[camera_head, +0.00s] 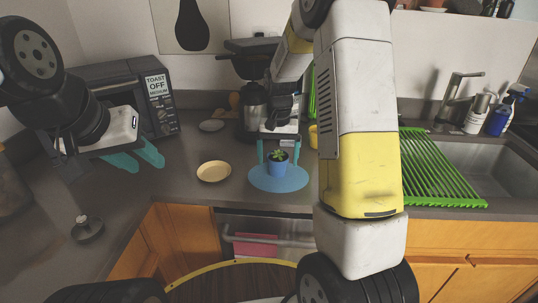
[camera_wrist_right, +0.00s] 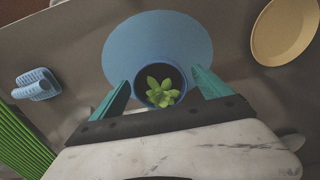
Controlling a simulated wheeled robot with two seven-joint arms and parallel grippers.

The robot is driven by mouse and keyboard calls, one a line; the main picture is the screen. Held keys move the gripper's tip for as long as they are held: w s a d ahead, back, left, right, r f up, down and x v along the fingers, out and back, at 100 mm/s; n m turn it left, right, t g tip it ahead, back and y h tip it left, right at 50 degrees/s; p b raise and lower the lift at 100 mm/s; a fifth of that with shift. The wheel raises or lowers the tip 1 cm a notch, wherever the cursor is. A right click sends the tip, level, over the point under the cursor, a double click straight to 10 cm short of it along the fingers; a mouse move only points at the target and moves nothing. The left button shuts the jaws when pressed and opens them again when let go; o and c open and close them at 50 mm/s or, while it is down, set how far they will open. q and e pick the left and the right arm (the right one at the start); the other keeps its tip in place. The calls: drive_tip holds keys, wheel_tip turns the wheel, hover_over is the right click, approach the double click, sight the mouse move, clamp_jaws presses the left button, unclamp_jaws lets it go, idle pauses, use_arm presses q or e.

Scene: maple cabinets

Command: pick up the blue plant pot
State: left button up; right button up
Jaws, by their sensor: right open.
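The blue plant pot (camera_head: 278,170) holds a small green plant and stands upright on a round blue mat (camera_head: 258,182) on the counter. In the right wrist view the pot (camera_wrist_right: 137,82) sits at the near edge of the mat (camera_wrist_right: 158,30). My right gripper (camera_head: 279,154) is open, with one teal finger on each side of the pot. In the right wrist view, gaps show between the fingers (camera_wrist_right: 160,80) and the pot; contact is not visible. My left gripper (camera_head: 148,165) is open and empty over the counter at the left, away from the pot.
A cream plate (camera_head: 214,171) lies left of the mat. A coffee maker (camera_head: 252,65) stands behind the pot and a toaster oven (camera_head: 125,85) at back left. A green drying rack (camera_head: 440,170) and sink (camera_head: 490,160) are at right. My right arm hides part of the counter.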

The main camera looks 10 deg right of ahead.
drive_tip(key=c, duration=1.7)
drive_tip(key=shift+c, duration=0.3)
drive_tip(key=shift+r, duration=0.2)
